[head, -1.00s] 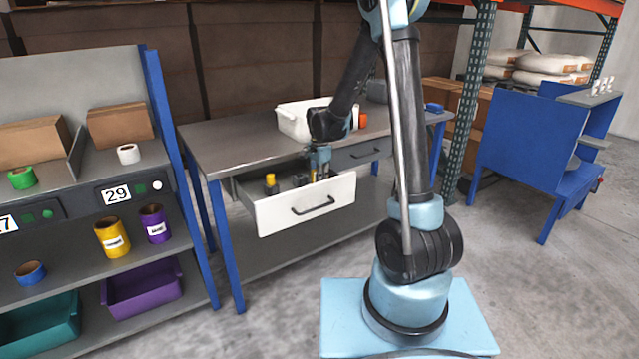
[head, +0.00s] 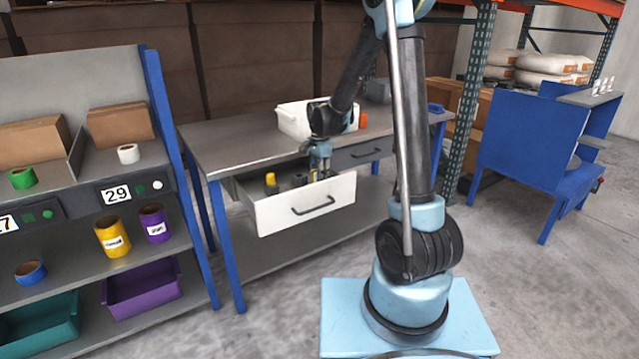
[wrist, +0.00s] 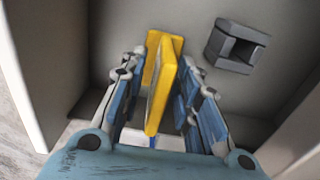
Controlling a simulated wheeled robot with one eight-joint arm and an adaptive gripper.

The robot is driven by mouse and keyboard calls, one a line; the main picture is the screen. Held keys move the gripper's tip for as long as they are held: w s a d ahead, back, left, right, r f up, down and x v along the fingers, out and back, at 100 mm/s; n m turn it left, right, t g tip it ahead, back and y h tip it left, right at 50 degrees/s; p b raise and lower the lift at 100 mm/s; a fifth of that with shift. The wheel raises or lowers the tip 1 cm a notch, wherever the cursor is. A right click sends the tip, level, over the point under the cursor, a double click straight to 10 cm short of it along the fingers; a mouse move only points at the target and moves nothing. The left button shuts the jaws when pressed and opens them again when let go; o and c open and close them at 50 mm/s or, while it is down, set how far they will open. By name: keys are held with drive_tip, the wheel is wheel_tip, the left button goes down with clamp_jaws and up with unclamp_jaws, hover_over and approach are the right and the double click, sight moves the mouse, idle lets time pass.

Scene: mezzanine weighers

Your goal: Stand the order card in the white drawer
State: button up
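The order card (wrist: 163,85) is a yellow piece between the two fingers of my gripper (wrist: 165,75) in the wrist view. The fingers lie close on both sides of it, inside the white drawer (wrist: 45,70). My gripper (head: 320,160) is over the right part of the open white drawer (head: 272,218) in the head view. The card cannot be made out there. A grey notched block (wrist: 235,45) lies on the drawer floor, right of the card in the wrist view. Whether the card's lower end touches the floor is unclear.
A yellow-topped item (head: 271,181) stands in the drawer's left part, with dark items beside it. A white bin (head: 292,118) stands on the bench (head: 225,145) behind my gripper. A shelf (head: 190,235) with rolls stands left. A second, grey drawer (head: 358,155) is shut.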

wheel_tip(320, 180, up, 9)
drive_tip(key=shift+r, duration=0.1)
drive_tip(key=shift+s+d+r, duration=0.1)
drive_tip(key=shift+r, duration=0.35)
drive_tip(key=s+d+r+n+t, duration=0.1)
drive_tip(key=s+d+r+n, duration=0.15)
drive_tip(key=s+d, duration=0.5)
drive_tip(key=s+d+r+n, duration=0.25)
drive_tip(key=s+d, duration=0.35)
drive_tip(key=s, duration=0.3)
drive_tip(key=s+d+f+n, duration=0.3)
drive_tip(key=s+f, duration=0.1)
drive_tip(key=s, duration=0.4)
drive_tip(key=s+d+f+n+t, duration=0.1)
drive_tip(key=s+d+f+n, duration=0.2)
drive_tip(key=s, duration=0.5)
wheel_tip(320, 180, down, 2)
drive_tip(key=shift+d+f, duration=0.1)
drive_tip(key=shift+d, duration=0.65)
drive_tip(key=shift+s, duration=0.1)
